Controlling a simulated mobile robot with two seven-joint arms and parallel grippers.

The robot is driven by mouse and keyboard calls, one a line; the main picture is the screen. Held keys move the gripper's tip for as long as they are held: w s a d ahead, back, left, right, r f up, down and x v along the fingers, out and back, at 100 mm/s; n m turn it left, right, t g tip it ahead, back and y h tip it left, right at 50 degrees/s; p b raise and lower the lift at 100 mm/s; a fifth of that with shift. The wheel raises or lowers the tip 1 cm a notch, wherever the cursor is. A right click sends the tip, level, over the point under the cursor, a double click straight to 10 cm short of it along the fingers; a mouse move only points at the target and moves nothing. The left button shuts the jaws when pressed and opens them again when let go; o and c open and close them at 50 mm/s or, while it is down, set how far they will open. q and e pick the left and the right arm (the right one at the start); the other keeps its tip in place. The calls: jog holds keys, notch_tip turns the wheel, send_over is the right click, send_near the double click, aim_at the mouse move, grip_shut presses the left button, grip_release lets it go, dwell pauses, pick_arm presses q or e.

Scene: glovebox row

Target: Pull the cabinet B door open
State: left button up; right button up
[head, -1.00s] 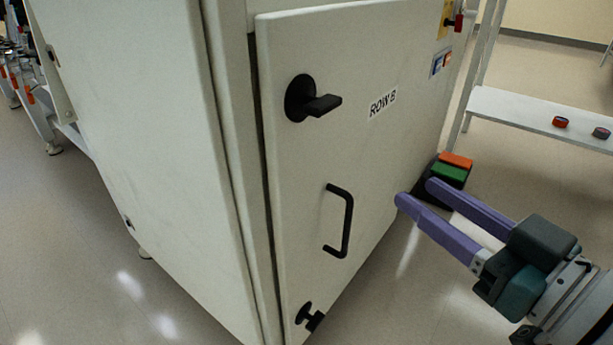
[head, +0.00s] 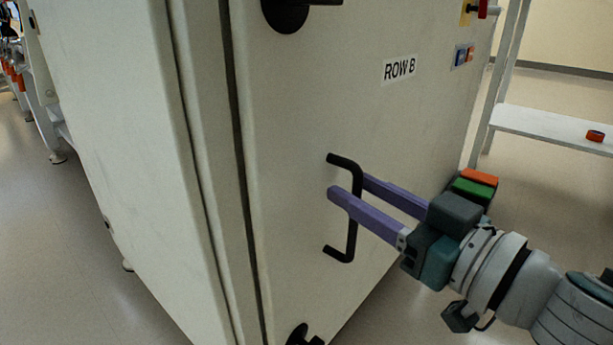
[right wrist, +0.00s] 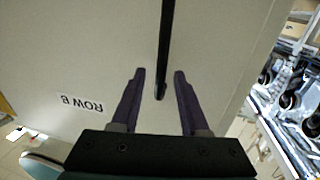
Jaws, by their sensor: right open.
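In the right wrist view the handle (right wrist: 166,50) runs between the two open fingers (right wrist: 158,75), with a gap on each side. My left gripper is not in view.
A black knob (head: 285,14) is above the handle and another black latch (head: 300,335) below it. A white shelf (head: 545,125) stands at right. Floor at left is clear.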

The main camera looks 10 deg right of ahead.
jog(key=shift+w+a, duration=0.3)
jog(key=shift+w, duration=0.15)
jog(key=shift+c, duration=0.2)
grip_shut()
dwell(1.0)
